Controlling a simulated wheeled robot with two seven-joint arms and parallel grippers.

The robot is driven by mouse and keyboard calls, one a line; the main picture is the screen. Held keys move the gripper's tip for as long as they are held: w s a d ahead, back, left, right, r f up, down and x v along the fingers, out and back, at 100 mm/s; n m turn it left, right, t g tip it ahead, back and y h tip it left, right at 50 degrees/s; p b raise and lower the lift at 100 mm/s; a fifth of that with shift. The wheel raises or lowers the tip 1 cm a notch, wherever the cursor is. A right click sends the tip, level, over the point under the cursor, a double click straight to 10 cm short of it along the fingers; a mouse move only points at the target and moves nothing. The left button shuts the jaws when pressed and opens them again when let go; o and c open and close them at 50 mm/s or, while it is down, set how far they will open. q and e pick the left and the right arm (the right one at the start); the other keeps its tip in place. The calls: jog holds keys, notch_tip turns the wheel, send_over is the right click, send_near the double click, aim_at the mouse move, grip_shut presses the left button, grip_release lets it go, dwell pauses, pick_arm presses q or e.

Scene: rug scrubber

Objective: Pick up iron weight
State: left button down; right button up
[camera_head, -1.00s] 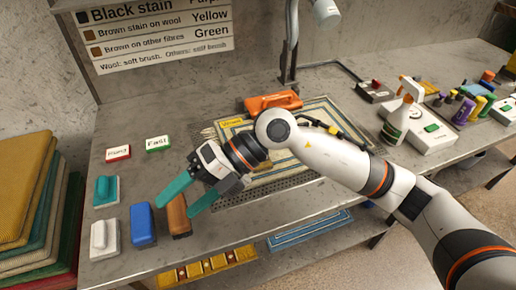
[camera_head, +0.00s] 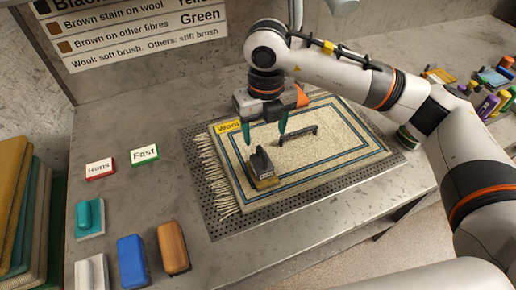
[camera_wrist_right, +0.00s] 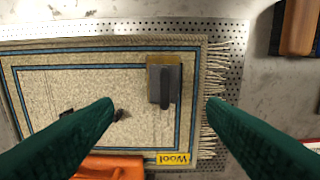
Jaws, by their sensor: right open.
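A dark grey block with a raised handle and a yellowish base, which looks like the iron weight (camera_head: 263,170), sits on the cream rug (camera_head: 340,160) near its fringed left part. It also shows in the right wrist view (camera_wrist_right: 164,82), left of the fringe. My right gripper (camera_head: 264,138) is open and empty above the rug, its green fingers pointing down just behind the weight. In the right wrist view the fingertips (camera_wrist_right: 160,104) are apart on either side of the weight's line. My left gripper is not in view.
An orange tool (camera_head: 303,96) is partly hidden behind my gripper. Teal (camera_head: 90,216), blue (camera_head: 133,258) and brown (camera_head: 173,247) brushes stand at the left. Bottles crowd the far right.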

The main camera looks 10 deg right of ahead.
aim_at(262, 154)
jog(key=shift+s+f, duration=0.15)
jog(key=shift+f, duration=0.25)
jog(key=f, duration=0.1)
jog(key=f+p, duration=0.1)
jog(key=f, duration=0.3)
jog(key=shift+s+p, duration=0.25)
jog(key=shift+p, duration=0.15)
jog(key=shift+w+f, duration=0.1)
jog(key=shift+f, duration=0.45)
jog(key=f, duration=0.1)
jog(key=f+p, duration=0.2)
jog(key=shift+w+a+f, duration=0.1)
jog(key=shift+a+f, duration=0.15)
jog(key=shift+f, duration=0.6)
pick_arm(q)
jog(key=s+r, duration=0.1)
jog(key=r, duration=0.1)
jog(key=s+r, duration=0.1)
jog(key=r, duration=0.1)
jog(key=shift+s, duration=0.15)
